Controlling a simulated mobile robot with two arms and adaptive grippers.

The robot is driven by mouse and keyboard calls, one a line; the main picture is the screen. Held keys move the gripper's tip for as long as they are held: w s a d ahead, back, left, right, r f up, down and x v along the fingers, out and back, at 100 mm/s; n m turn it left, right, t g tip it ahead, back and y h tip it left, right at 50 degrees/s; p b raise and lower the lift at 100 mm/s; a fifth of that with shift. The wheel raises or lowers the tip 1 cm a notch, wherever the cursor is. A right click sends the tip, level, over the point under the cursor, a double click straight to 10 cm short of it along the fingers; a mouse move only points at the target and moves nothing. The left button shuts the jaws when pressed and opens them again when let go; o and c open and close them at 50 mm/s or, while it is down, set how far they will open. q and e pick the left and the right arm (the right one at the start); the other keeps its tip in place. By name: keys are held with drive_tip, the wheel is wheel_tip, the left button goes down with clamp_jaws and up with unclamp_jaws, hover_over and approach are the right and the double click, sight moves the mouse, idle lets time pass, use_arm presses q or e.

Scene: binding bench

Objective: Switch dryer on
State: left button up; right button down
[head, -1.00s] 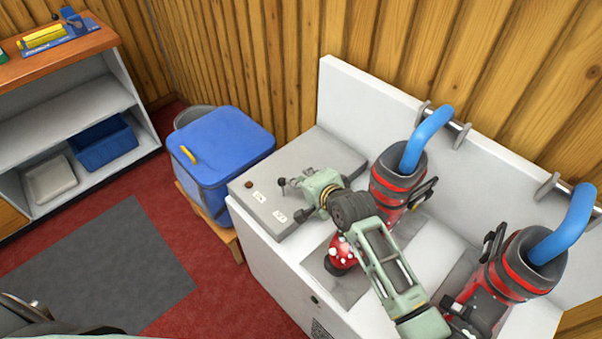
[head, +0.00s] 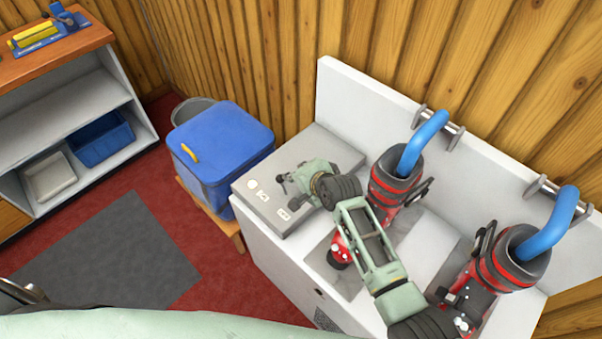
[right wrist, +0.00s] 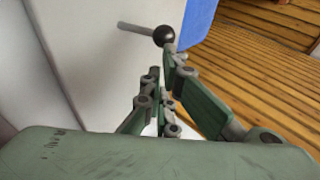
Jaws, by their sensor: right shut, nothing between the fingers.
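The dryer (head: 275,248) is a white cabinet with a grey control box (head: 330,150) at its left end. Two labelled white switch plates (head: 284,214) and a round, bright white spot (head: 252,184) sit on the box. My right gripper (head: 284,182) is over the box, shut and empty. In the right wrist view, a black ball knob (right wrist: 164,36) on a grey rod is just past the fingertips of my right gripper (right wrist: 161,72). I cannot tell whether they touch.
Two red and black boots (head: 398,178) (head: 507,262) stand on the dryer with blue tubes in their tops. A blue lidded bin (head: 222,140) stands left of the dryer. A shelf unit (head: 65,110) is at the far left. The red floor with a grey mat (head: 110,255) is clear.

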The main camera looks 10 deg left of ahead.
drive_tip(key=v, duration=1.1)
drive_tip(key=shift+s+d+r, duration=0.15)
drive_tip(key=shift+s+r, duration=0.1)
drive_tip(key=shift+r, duration=0.05)
